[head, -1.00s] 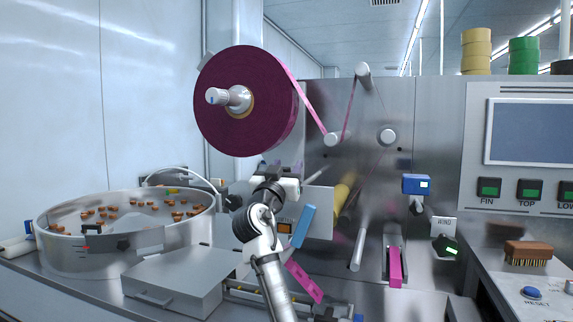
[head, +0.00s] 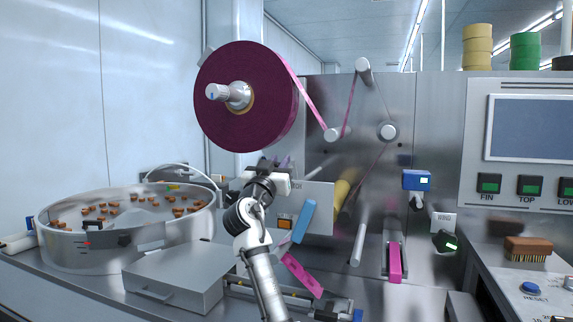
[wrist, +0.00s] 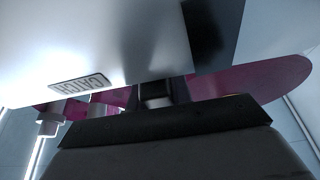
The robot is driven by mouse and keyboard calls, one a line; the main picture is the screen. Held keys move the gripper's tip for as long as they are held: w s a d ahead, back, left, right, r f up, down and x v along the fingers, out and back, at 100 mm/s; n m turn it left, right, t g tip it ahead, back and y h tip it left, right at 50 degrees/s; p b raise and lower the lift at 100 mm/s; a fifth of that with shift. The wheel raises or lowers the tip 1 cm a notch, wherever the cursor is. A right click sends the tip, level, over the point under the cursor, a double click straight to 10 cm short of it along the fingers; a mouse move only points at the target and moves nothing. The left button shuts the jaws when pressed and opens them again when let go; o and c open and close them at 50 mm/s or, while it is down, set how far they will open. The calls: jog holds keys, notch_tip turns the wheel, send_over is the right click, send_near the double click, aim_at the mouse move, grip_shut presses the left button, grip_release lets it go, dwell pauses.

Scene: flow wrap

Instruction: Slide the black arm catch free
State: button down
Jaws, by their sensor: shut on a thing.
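My gripper (head: 268,168) is at the left end of the pale plate (head: 318,200) below the large film reel, mostly hidden behind my own arm in the head view. In the wrist view, the dark jaw (wrist: 165,120) fills the bottom, with the plate (wrist: 90,40) and its CATCH label (wrist: 82,84) close above. A small black part, which I take to be the arm catch (wrist: 156,93), shows between the jaw and the plate's lower edge. The gripper is shut on it. Most of the catch and the grip itself are hidden.
The maroon film reel (head: 245,98) hangs just above my gripper. A round feeder bowl (head: 75,250) and a metal box (head: 175,280) stand left. A blue tab (head: 304,222) and pink wrapper (head: 301,274) lie close right of my arm.

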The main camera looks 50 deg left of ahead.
jog(key=shift+s+a+r, duration=0.1)
jog(key=shift+s+a, duration=0.3)
jog(key=shift+a, duration=0.25)
jog(key=c, duration=1.7)
grip_release()
jog(key=o, duration=0.5)
jog(key=shift+a, duration=0.2)
jog(key=shift+c, duration=0.2)
jog(key=shift+d, duration=0.1)
jog(key=b+v, duration=0.5)
jog(key=v, duration=0.9)
